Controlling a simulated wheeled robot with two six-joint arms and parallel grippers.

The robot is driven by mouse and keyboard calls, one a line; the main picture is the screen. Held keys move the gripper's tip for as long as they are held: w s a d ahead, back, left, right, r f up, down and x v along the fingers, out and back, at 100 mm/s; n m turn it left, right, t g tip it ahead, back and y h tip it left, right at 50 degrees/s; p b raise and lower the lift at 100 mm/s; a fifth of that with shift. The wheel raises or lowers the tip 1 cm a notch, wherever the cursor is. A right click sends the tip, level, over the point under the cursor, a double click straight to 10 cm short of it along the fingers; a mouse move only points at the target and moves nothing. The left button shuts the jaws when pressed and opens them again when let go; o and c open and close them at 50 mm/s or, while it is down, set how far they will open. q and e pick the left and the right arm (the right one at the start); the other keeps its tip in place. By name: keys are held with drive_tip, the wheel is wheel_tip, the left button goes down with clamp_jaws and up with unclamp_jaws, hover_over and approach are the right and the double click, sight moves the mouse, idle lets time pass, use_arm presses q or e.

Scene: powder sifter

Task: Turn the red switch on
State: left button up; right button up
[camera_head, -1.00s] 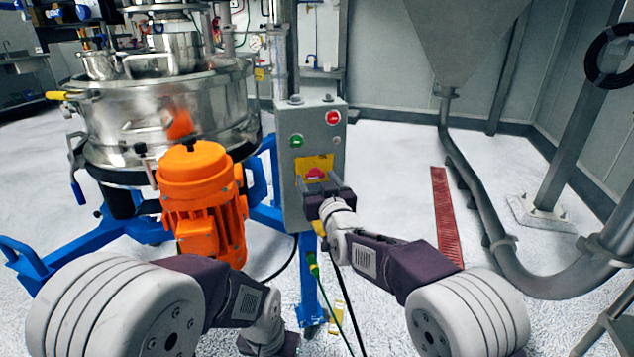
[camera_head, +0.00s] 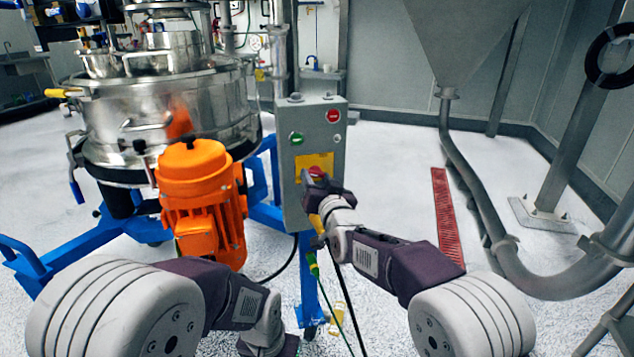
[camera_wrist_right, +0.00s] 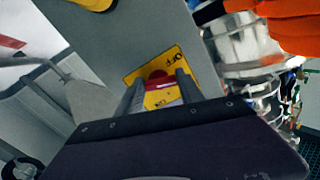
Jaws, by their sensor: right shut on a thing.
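The red switch (camera_head: 317,171) sits on a yellow plate (camera_head: 312,161) low on the front of a grey control box (camera_head: 312,215). My right gripper (camera_head: 312,178) is at the switch, its fingers shut on it. In the right wrist view the red switch (camera_wrist_right: 158,78) shows between the two fingers (camera_wrist_right: 160,92), in front of the yellow plate marked "OFF" along its edge. The gripper is tilted relative to the box. My left arm is low at the left of the head view; its gripper fingers are out of view.
Above the switch the box carries a green button (camera_head: 296,139) and a red button (camera_head: 333,116). An orange motor (camera_head: 200,195) and a steel sifter (camera_head: 165,105) stand to the left. Cables hang below the box. Open floor (camera_head: 390,165) lies to the right.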

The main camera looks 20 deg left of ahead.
drive_tip(key=m+b, duration=0.5)
drive_tip(key=m, duration=0.5)
drive_tip(key=shift+m+b, duration=0.35)
drive_tip(key=shift+m, duration=0.05)
drive_tip(key=shift+r+m+b, duration=0.2)
drive_tip(key=shift+m+b, duration=0.75)
drive_tip(key=shift+m, duration=0.65)
drive_tip(key=o, duration=1.4)
drive_tip(key=shift+s, duration=0.1)
